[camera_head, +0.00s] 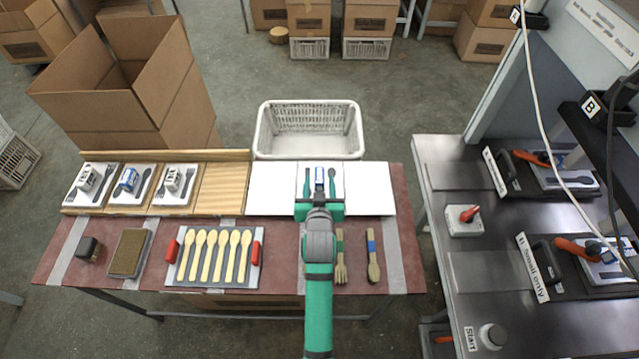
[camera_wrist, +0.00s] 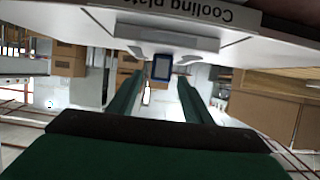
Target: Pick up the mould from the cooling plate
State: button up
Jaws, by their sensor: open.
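The cooling plate (camera_head: 270,188) is a white flat slab at the middle of the table. The mould (camera_head: 320,172) sits on its middle part, with a blue-and-white block on top, partly hidden by my gripper (camera_head: 320,184). The gripper is open, with one green finger to each side of the block. In the wrist view, my two green fingers (camera_wrist: 160,82) stand apart, and the mould's blue block (camera_wrist: 162,67) shows between their tips. The upside-down cooling plate label (camera_wrist: 195,10) is at the top. I cannot tell whether the fingers touch the block.
Three similar moulds stand in a wooden tray (camera_head: 222,188) at left, its right-hand slot empty. Wooden spoons lie on a grey board (camera_head: 212,283). A white basket (camera_head: 308,146) stands behind the table.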

aim_at(319, 177)
jog(key=x, duration=0.4)
jog(key=shift+s, duration=0.15)
jog(key=shift+c, duration=0.6)
grip_shut()
jog(key=shift+r, duration=0.2)
jog(key=shift+r, duration=0.1)
